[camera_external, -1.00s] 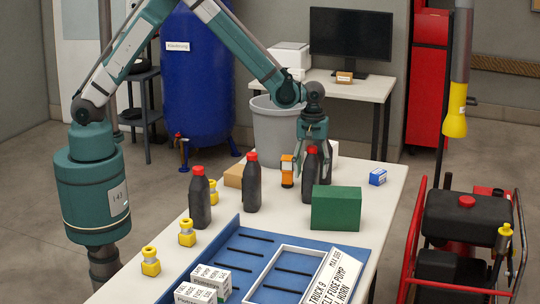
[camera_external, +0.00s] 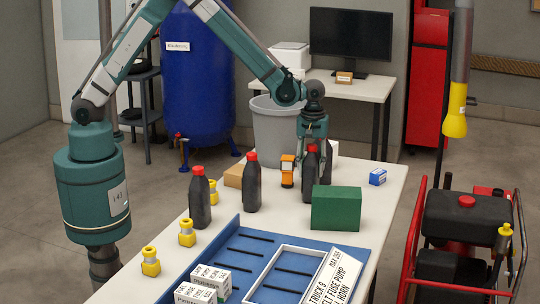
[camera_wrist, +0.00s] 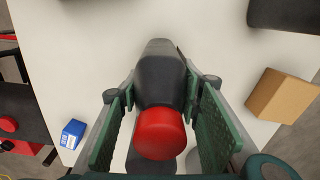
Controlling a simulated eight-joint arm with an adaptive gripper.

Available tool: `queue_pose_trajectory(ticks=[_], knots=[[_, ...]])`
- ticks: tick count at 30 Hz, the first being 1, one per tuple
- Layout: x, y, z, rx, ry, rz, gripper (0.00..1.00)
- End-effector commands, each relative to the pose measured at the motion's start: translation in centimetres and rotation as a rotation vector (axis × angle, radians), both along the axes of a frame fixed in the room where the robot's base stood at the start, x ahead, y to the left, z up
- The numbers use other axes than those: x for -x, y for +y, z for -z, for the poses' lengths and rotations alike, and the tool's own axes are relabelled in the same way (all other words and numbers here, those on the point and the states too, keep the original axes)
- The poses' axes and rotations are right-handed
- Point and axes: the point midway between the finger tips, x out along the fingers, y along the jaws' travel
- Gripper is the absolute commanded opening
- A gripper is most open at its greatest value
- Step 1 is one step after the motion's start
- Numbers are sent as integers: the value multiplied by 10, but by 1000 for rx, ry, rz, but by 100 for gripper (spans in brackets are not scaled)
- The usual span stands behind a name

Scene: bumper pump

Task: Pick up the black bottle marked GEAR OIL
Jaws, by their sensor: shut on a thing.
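Several black bottles with red caps stand on the table; no GEAR OIL label can be read on any. My gripper (camera_external: 312,150) points down around a black bottle (camera_external: 309,168) behind the green box. In the wrist view the same bottle (camera_wrist: 160,80), with its red cap (camera_wrist: 160,133), sits between the two green finger pads of my gripper (camera_wrist: 160,120). My gripper is shut on this bottle, which seems to stand on the table. Another dark bottle (camera_external: 326,165) shows just right of it, partly hidden. Two more bottles stand further left, one mid-table (camera_external: 252,185) and one nearer (camera_external: 200,200).
A green box (camera_external: 336,208) stands close in front of the gripped bottle. An orange item (camera_external: 287,170) is just left, with a cardboard box (camera_external: 233,176) beyond. A small blue box (camera_external: 377,177) lies right. A blue tray (camera_external: 225,262) fills the front.

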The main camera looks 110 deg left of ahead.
Motion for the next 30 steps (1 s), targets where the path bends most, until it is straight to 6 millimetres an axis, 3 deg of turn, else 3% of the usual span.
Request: queue_pose_trajectory(ticks=[21,30], knots=[[0,0,-82,0,0,0,5],[0,0,-94,0,0,0,5]])
